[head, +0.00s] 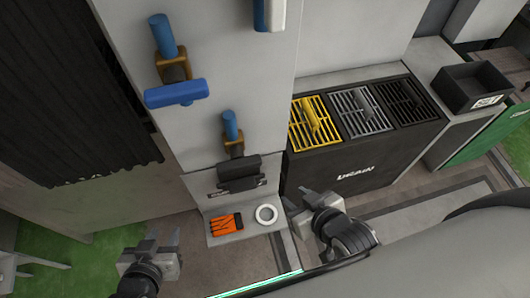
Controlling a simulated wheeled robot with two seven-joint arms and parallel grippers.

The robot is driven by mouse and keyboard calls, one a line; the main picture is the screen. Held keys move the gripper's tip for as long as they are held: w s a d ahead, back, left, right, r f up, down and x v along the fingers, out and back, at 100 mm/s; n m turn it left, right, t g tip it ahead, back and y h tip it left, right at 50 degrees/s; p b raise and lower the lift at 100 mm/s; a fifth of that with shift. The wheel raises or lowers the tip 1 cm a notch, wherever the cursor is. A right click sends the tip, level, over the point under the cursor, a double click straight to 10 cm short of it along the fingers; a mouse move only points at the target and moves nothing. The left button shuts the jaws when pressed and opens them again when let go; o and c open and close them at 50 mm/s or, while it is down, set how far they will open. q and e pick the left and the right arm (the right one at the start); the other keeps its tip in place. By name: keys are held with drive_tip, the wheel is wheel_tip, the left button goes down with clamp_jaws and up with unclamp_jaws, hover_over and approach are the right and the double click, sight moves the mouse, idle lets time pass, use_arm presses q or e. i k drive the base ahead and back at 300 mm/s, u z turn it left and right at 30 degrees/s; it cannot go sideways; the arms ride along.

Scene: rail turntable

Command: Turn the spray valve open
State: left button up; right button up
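Two valve-like fittings are on the pale wall panel (205,112). The upper one is a blue pipe with a brass body (173,68) and a blue bar handle (176,93) lying roughly crosswise. The lower one is a blue pipe with a small brass body (235,148) and a dark bar handle (239,172). I cannot tell which is the spray valve. My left gripper (160,243) is open and empty, low and left of both fittings. My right gripper (297,202) appears open and empty, right of and below the dark handle. Neither gripper touches a fitting.
A small ledge below the panel holds an orange item (225,224) and a white ring (266,214). A dark unit with yellow (310,124), grey (361,112) and black (407,101) grates stands right. A black bin (472,88) is beyond. A dark curtain (75,95) hangs left.

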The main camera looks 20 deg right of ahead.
sight(237, 162)
drive_tip(key=z, duration=2.35)
drive_tip(key=k, duration=1)
drive_tip(key=u, duration=1.6)
drive_tip(key=i, duration=0.5)
drive_tip(key=u, duration=0.05)
